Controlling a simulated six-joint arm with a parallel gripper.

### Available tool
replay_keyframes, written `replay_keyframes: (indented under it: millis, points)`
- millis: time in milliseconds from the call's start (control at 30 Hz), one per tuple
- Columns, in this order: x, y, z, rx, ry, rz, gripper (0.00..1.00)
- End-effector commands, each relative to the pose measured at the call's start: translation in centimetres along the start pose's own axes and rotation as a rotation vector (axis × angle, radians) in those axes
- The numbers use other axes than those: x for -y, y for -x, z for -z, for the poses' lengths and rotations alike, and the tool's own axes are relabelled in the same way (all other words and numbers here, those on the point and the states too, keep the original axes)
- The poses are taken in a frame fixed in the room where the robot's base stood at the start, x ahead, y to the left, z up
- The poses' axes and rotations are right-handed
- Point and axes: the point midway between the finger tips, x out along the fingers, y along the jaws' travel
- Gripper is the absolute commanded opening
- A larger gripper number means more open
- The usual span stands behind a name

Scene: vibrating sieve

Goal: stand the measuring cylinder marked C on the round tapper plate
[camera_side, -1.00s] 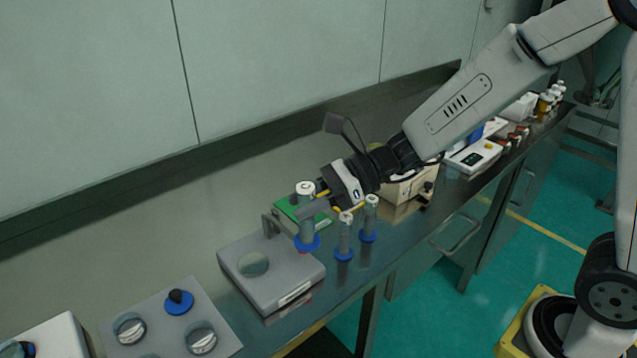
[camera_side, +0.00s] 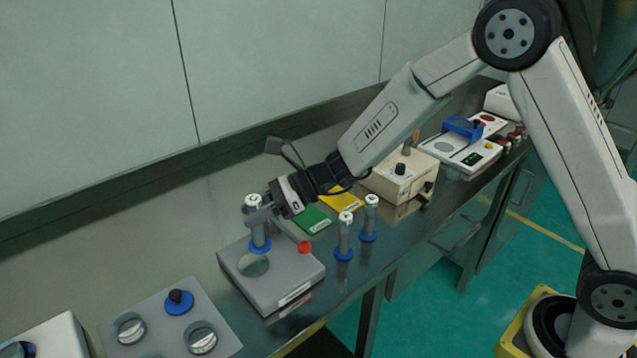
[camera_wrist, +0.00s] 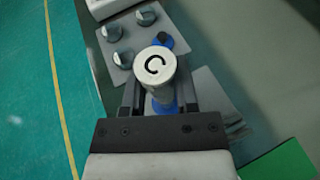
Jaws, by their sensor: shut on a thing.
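The measuring cylinder marked C (camera_side: 259,226) is upright in my gripper (camera_side: 265,214), with a white cap and a blue base. Its cap with the black C (camera_wrist: 155,66) faces the camera in the wrist view, between the two fingers (camera_wrist: 159,95). My gripper is shut on the cylinder. The round tapper plate (camera_side: 254,265) is a grey-green disc on top of the grey tapper box (camera_side: 292,275). In the side view the cylinder's blue base appears just behind the plate's far edge; whether it touches the box I cannot tell.
Two other capped cylinders stand on the bench right of the tapper, one nearer (camera_side: 344,238) and one farther (camera_side: 370,219). A knob panel (camera_side: 168,325) lies at the left. Green (camera_side: 312,219) and yellow (camera_side: 341,199) cards lie behind.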

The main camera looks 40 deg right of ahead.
Motion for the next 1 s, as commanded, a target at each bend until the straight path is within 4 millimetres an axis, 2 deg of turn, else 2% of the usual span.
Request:
replay_keyframes:
  millis: [300,767,1000]
  points:
    - [1.6,-2.1,1.8,0.000,0.002,0.000,0.00]
    - [2.1,-3.0,2.6,0.000,0.001,0.000,0.00]
    - [2.1,-3.8,4.9,-0.001,0.000,0.000,0.00]
